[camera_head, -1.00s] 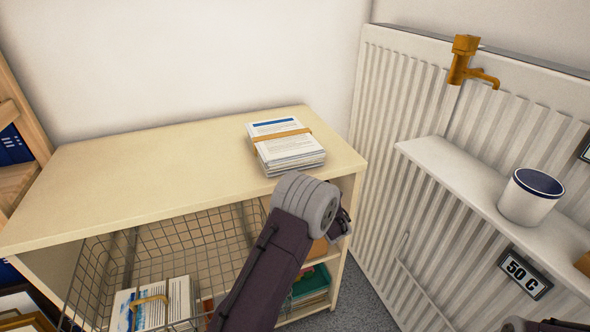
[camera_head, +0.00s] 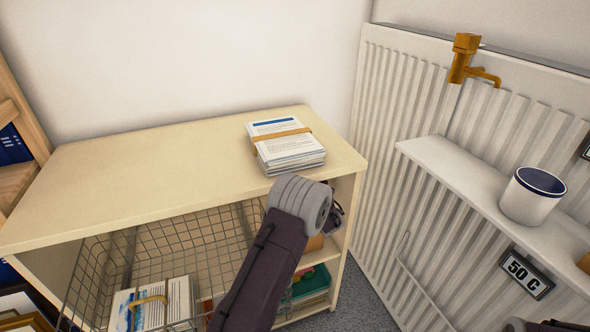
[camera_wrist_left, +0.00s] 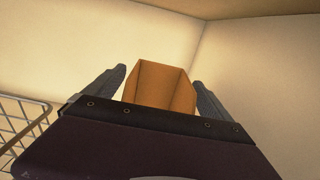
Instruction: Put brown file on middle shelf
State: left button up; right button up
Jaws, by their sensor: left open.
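The brown file (camera_wrist_left: 160,88) is a plain orange-brown box-like holder. In the left wrist view it stands between my left gripper's (camera_wrist_left: 160,76) two spread fingers, with a gap at each side. I cannot tell whether it rests on the shelf board. In the head view, only a small brown patch of the file (camera_head: 315,243) shows beside my arm, inside the right part of the cream shelf unit (camera_head: 130,185). My left gripper (camera_head: 336,212) is mostly hidden there behind its own wrist. My right gripper is not in view.
A banded paper stack (camera_head: 287,146) lies on the unit's top. A wire basket (camera_head: 85,285) holds another banded stack (camera_head: 152,303). Green items (camera_head: 311,284) sit on a lower shelf.

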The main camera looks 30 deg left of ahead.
pick_arm(q)
jog(key=p+v, duration=0.3)
jog(key=v, duration=0.9)
jog(key=shift+p, duration=0.35)
jog(key=shift+a, duration=0.1)
